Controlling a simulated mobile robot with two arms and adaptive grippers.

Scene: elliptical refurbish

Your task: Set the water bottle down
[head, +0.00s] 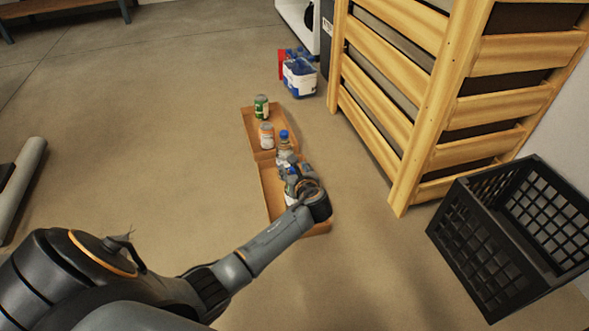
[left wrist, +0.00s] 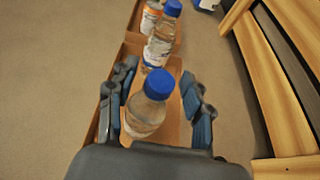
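A clear water bottle with a blue cap (left wrist: 147,112) stands upright between the fingers of my left gripper (left wrist: 158,78) in the left wrist view. The fingers are spread to either side, with a visible gap on the right. The bottle is in or over the near cardboard tray (head: 268,190). In the head view my left gripper (head: 288,173) is over that tray and mostly hides the bottle. A second blue-capped water bottle (head: 284,149) stands just beyond; it also shows in the left wrist view (left wrist: 161,42). My right gripper is not in view.
The far cardboard tray (head: 249,119) holds a green can (head: 261,106) and an orange-and-white jar (head: 266,136). A blue-and-white container (head: 300,78) stands behind. A wooden slatted crate (head: 415,100) and a black basket (head: 470,235) are to the right.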

